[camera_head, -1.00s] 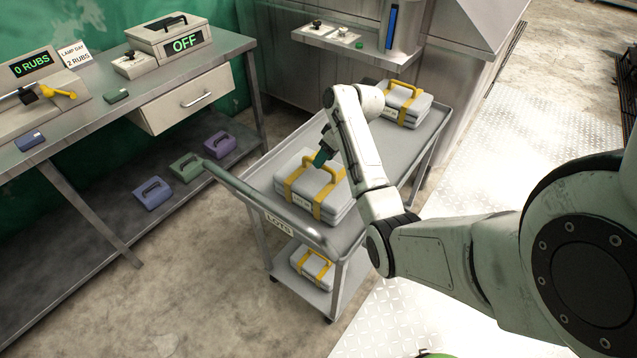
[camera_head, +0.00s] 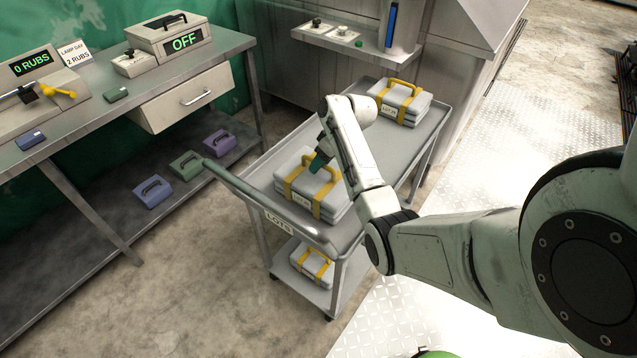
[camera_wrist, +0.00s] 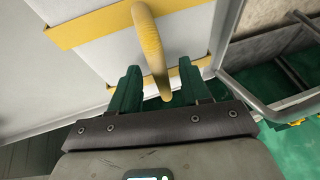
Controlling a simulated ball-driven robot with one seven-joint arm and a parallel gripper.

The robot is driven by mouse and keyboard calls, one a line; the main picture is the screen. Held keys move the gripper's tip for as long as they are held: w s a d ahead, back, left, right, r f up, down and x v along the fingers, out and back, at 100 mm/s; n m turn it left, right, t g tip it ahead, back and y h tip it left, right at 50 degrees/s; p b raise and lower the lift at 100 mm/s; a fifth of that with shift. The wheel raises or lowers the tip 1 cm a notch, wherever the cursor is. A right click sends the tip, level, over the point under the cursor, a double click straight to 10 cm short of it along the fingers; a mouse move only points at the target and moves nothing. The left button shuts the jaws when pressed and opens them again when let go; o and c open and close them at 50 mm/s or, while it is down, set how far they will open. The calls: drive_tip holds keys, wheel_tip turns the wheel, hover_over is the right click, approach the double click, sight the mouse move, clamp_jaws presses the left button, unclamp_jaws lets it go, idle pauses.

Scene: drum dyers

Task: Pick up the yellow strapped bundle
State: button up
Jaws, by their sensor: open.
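A grey-white bundle with yellow straps and a yellow handle (camera_head: 308,192) lies on the near part of the cart's top shelf. My gripper (camera_head: 319,160) is right at its handle, pointing down. In the wrist view the yellow handle (camera_wrist: 150,45) stands between the two green fingers of my gripper (camera_wrist: 156,90), which are open with a gap on both sides. Two more yellow-strapped bundles show: one at the far end of the top shelf (camera_head: 402,103) and one on the lower shelf (camera_head: 312,264).
The grey cart (camera_head: 391,147) has a push rail (camera_head: 268,212) at its near left end. A workbench (camera_head: 105,100) stands at left, with purple, green and blue cases (camera_head: 152,192) on its lower shelf. Floor lies free between bench and cart.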

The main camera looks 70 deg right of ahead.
drive_tip(key=shift+c, duration=0.2)
clamp_jaws()
idle(0.3)
idle(0.9)
